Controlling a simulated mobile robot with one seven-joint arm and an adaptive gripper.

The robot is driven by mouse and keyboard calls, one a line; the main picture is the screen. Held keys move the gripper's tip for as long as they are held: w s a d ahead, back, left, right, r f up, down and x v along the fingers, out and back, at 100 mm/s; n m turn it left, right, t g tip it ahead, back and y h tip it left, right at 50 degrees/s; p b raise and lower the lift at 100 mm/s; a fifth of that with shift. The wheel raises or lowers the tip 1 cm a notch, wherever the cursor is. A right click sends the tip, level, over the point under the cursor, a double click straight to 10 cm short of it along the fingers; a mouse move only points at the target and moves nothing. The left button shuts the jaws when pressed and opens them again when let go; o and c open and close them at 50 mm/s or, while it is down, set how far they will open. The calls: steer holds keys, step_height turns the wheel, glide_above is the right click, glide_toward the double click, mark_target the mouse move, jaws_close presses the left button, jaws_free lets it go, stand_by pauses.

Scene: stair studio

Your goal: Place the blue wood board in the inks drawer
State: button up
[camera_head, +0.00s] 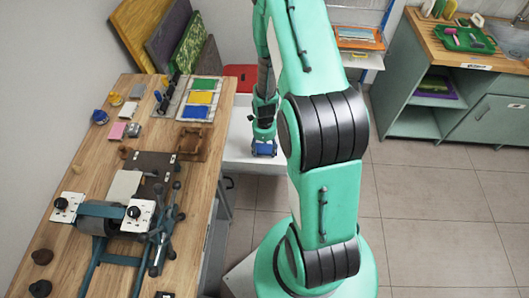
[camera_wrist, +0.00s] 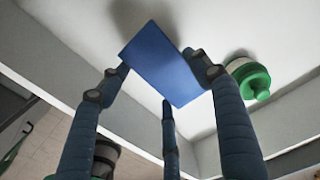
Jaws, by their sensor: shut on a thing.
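The blue wood board (camera_wrist: 165,65) is in the grasp of my gripper (camera_wrist: 165,85); the fingers are closed on its edges in the wrist view. In the head view my gripper (camera_head: 264,139) points down with the blue board at its tips. It is over an open white drawer (camera_head: 238,142) at the right side of the wooden workbench. The drawer's pale floor (camera_wrist: 275,28) lies beyond the board in the wrist view. I cannot tell exactly how high the board is above it. No label is readable on the drawer.
A jar with a green lid (camera_wrist: 250,80) is inside the drawer, right of the board. The workbench (camera_head: 95,165) carries a small press (camera_head: 115,215) and colored blocks. A red item (camera_head: 240,76) is behind the drawer. Tiled floor (camera_head: 430,215) is open at right.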

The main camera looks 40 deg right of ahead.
mark_target(264, 150)
steer(key=shift+f, duration=1.35)
steer(key=shift+f, duration=0.1)
steer(key=o, duration=1.2)
step_height(264, 150, up, 12)
steer(key=shift+r+p, duration=0.1)
steer(key=shift+p, duration=0.7)
